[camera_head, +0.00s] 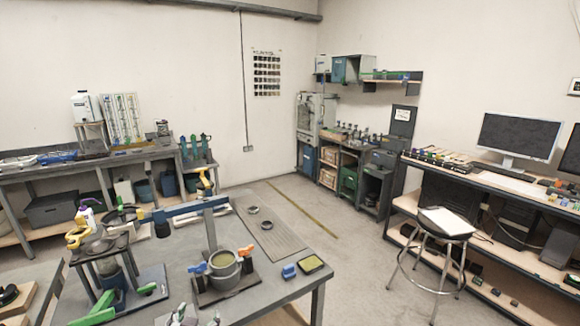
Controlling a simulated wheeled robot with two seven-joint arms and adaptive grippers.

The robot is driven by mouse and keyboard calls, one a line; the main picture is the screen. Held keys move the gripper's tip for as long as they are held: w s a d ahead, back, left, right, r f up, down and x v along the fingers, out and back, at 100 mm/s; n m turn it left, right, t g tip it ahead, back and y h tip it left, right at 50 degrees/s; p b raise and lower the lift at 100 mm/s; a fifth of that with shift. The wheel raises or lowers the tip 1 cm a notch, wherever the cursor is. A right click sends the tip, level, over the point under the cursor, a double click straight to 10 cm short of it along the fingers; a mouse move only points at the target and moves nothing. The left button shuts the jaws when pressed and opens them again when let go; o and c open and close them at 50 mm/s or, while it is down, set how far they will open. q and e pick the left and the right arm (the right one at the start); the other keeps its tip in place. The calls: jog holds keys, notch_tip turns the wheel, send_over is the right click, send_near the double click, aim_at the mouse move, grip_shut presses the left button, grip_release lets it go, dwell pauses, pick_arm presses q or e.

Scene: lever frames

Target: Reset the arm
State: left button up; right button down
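A blue beam (182,209) sits across an upright grey post (210,232) on the grey workbench (262,290). The beam looks roughly level, rising slightly to the right. Just in front of the post is a round grey pot (222,263) on a dark base, with blue and orange levers beside it. Neither of my grippers can be made out. Small grey parts at the bottom edge are cut off and unclear.
A small stand (105,250) with a yellow piece and a green lever (95,310) is on the left. A blue block (289,271) and a yellow-topped box (311,264) lie near the bench's right edge. A stool (437,228) stands at right, with open floor between.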

pick_arm(q)
jog(key=s+d+f+g+h, duration=0.1)
jog(key=s+f+g, duration=0.4)
jog(key=s, duration=0.4)
jog(key=s+d+f+g+h, duration=0.1)
jog(key=s+f+g, duration=0.4)
jog(key=s, duration=0.4)
notch_tip(320, 180, down, 34)
jog(key=s, duration=0.3)
jog(key=s+a+f, duration=0.2)
jog(key=s+f, duration=0.7)
jog(key=s, duration=0.2)
jog(key=s+a+f+g, duration=0.1)
jog(key=s+a+f, duration=0.1)
jog(key=s+f, duration=0.8)
jog(key=shift+s+a+f+m, duration=0.25)
jog(key=shift+s+f+m, duration=0.05)
jog(key=shift+s, duration=0.05)
